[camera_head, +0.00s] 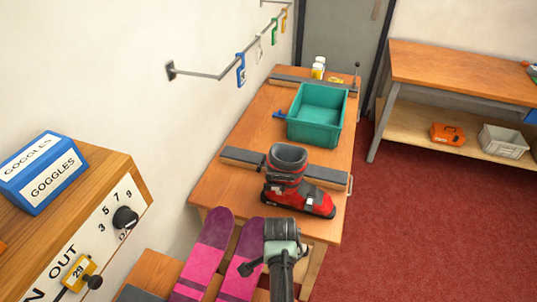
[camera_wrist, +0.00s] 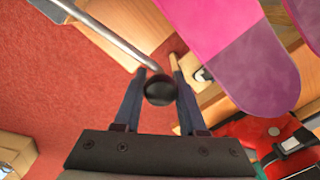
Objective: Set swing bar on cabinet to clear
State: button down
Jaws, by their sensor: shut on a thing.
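In the wrist view a thin grey metal bar (camera_wrist: 118,38) runs in from the upper left and ends in a round black knob (camera_wrist: 160,91). I take it to be the swing bar. My gripper (camera_wrist: 159,84) has its two dark fingers on either side of the knob and is shut on it. In the head view my gripper (camera_head: 283,240) is at the lower middle, right of the pink skis (camera_head: 210,255); its fingertips and the bar are hidden there. I cannot tell which body is the cabinet, and no "clear" mark is readable.
A red and black ski boot (camera_head: 290,190) stands on the wooden bench (camera_head: 222,190), with a teal bin (camera_head: 318,115) behind it. A wood-sided panel (camera_head: 90,235) with dials stands at left. Red carpet (camera_head: 410,230) is open at right, before another bench (camera_head: 450,70).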

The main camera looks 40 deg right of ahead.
jog(key=shift+s+d+f+m, duration=0.1)
jog(key=shift+s+d+m, duration=0.1)
jog(key=shift+s+m, duration=0.3)
jog(key=shift+s+d+f+m, duration=0.15)
jog(key=shift+s+m, duration=0.15)
jog(key=shift+s, duration=0.35)
jog(key=c, duration=0.5)
grip_release()
jog(key=shift+r, duration=0.2)
jog(key=shift+w+d+r, duration=0.1)
jog(key=shift+w+d, duration=0.05)
notch_tip(320, 180, up, 13)
jog(key=b, duration=0.1)
